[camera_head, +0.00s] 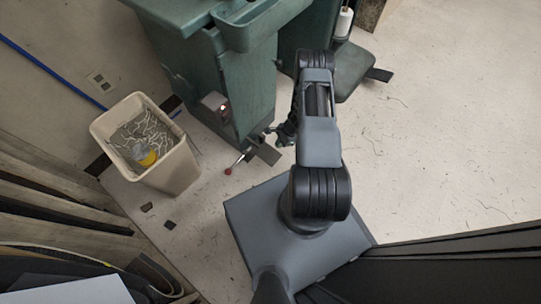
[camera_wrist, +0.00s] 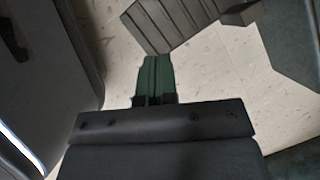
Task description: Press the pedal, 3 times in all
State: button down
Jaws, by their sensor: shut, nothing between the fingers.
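The pedal, a dark grey plate (camera_head: 266,152), sticks out low at the foot of the green machine in the head view. In the wrist view a ribbed dark grey plate, which looks like the pedal (camera_wrist: 178,22), lies just beyond my fingertips. My gripper (camera_head: 272,131) is partly hidden by my arm in the head view and hangs close to the pedal. In the wrist view my gripper (camera_wrist: 155,60) shows green fingers shut together and empty. The fingertips overlap the near edge of the plate in the picture; I cannot tell whether they touch it.
The green machine (camera_head: 240,80) stands behind the pedal. A lever with a red knob (camera_head: 229,171) sticks out beside it. A beige bin (camera_head: 172,172) of scraps stands to the left. Another dark foot plate (camera_head: 379,74) is at the back right. The pale floor (camera_head: 440,130) is open on the right.

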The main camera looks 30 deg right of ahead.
aim_at(279, 153)
jog(key=shift+b+x, duration=1.9)
jog(key=shift+x, duration=1.6)
jog(key=shift+f, duration=0.1)
notch_tip(279, 153, down, 4)
jog(key=b, duration=0.4)
jog(key=shift+f, duration=0.15)
jog(key=shift+s+d+r, duration=0.1)
jog(key=shift+d+r, duration=0.25)
jog(key=shift+d, duration=0.4)
jog(key=shift+d+r, duration=0.35)
jog(key=shift+d, duration=0.45)
